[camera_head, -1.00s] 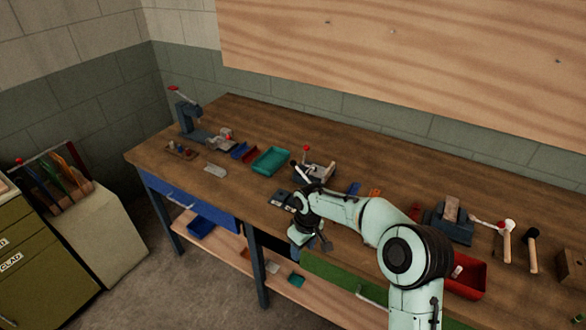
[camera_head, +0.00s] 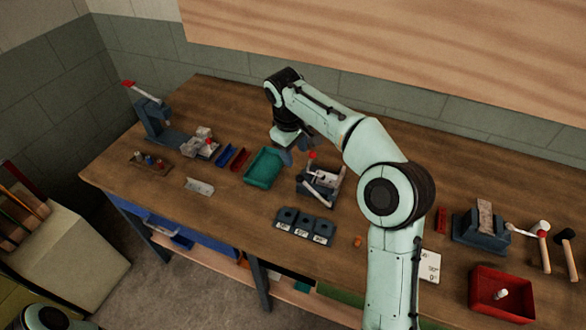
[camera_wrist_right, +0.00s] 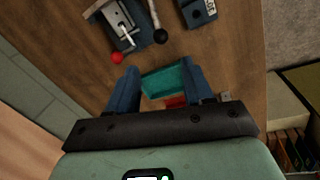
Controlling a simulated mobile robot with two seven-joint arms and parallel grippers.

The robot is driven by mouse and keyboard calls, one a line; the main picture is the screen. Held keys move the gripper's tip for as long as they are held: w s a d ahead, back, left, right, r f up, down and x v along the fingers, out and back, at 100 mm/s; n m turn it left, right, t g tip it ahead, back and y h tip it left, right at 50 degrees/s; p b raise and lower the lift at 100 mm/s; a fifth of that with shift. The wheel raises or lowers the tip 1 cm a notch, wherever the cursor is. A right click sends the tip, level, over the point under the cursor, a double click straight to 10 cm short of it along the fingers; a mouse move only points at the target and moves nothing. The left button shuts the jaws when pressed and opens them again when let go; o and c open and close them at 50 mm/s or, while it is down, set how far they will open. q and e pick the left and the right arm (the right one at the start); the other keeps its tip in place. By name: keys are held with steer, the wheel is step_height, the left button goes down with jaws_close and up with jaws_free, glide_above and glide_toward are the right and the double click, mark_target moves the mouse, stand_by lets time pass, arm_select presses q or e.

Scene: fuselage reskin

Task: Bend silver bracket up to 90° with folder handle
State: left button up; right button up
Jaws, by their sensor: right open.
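The folder (camera_head: 303,187) is a small dark-based device with pale metal parts on the bench, also in the right wrist view (camera_wrist_right: 120,22). It has a red-knobbed lever (camera_head: 312,156) and a pale handle bar along its front; in the wrist view a handle ends in a black ball (camera_wrist_right: 160,36). I cannot make out clearly whether a silver bracket sits in it. A silver metal piece (camera_head: 199,187) lies left on the bench. My right gripper (camera_head: 287,157) is open and empty, above the bench by the teal tray, left of and behind the folder; its fingers (camera_wrist_right: 163,90) are apart.
The teal tray (camera_head: 281,167) shows between my right fingers in the wrist view. Blue and red bins stand left of it, with a lever press (camera_head: 153,118) beyond. A vise (camera_head: 482,232) and red bin (camera_head: 475,307) stand right.

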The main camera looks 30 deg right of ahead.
mark_target(299, 176)
steer(key=f, duration=0.4)
steer(key=d+f, duration=0.1)
steer(key=f, duration=0.3)
steer(key=d+f, duration=0.1)
steer(key=f, duration=0.3)
steer(key=shift+w+f, duration=0.15)
steer(key=shift+f, duration=0.15)
jaws_close()
